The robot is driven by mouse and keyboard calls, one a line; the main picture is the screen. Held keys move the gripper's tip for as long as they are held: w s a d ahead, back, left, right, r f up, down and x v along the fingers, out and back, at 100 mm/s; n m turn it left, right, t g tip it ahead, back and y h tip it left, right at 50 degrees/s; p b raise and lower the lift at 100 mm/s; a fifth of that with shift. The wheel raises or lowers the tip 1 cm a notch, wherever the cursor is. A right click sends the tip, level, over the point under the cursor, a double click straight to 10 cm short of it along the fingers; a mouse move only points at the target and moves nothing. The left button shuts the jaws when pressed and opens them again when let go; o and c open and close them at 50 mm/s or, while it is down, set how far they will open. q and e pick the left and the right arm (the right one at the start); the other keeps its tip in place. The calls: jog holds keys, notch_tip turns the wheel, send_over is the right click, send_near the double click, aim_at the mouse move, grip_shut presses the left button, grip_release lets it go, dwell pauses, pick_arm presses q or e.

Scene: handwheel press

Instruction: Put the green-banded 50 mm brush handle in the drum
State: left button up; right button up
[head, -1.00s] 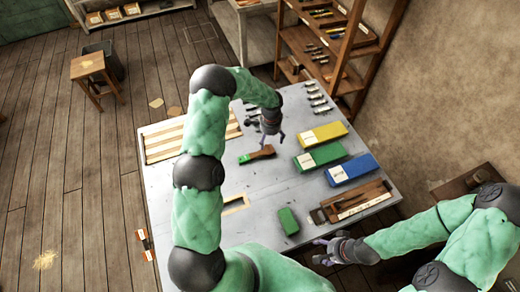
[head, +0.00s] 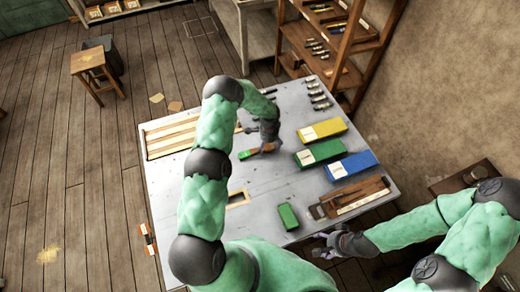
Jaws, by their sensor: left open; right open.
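The green-banded brush handle (head: 247,154), green at its left end and brown toward the right, lies on the grey table. My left gripper (head: 268,145) is open and low over the handle's brown part, partly hiding it. I cannot tell whether its fingers touch the handle. A dark round container (head: 112,62), perhaps the drum, stands on the floor behind the stool at the upper left. My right gripper (head: 322,246) is open and empty near the table's front right edge.
Yellow (head: 322,130), green (head: 320,153) and blue (head: 350,166) boxes stand on the right of the table. A green block (head: 288,217) and a wooden tray (head: 355,196) are nearer. A slatted rack (head: 170,135) lies at the left. The stool (head: 90,65) stands by the container.

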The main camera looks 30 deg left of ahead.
pick_arm(q)
jog(key=c, duration=1.2)
jog(key=shift+o, duration=0.2)
jog(key=shift+r, duration=0.2)
